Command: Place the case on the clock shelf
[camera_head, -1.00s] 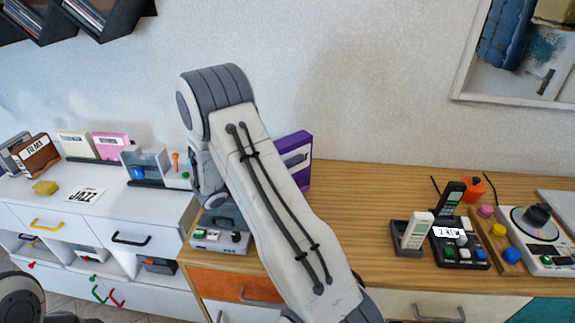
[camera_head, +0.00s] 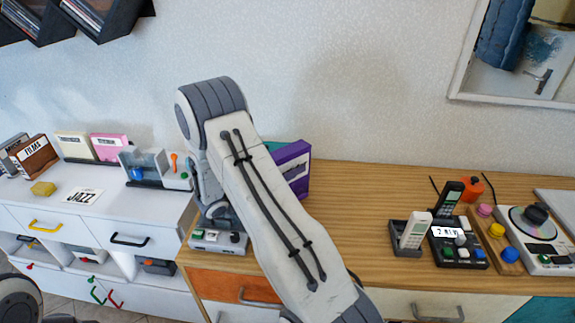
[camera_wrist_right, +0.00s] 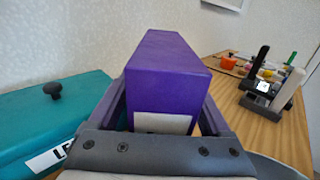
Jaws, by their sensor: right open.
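A purple case (camera_head: 294,168) stands upright on the wooden cabinet top, partly hidden behind my right arm. In the right wrist view the purple case (camera_wrist_right: 170,80) fills the middle, with a pale label low on its near face. My right gripper (camera_wrist_right: 162,98) is open, with one finger on each side of the case. I cannot tell whether the fingers touch it. In the head view my right arm hides this gripper. My left gripper is not in view. I cannot make out a clock shelf.
A teal box (camera_wrist_right: 50,122) with a black knob lies left of the case. A white device (camera_head: 218,241) sits at the cabinet's left edge. Handsets and a control box (camera_head: 459,252) stand to the right. A white cabinet (camera_head: 50,203) holds small cases. The middle wood is clear.

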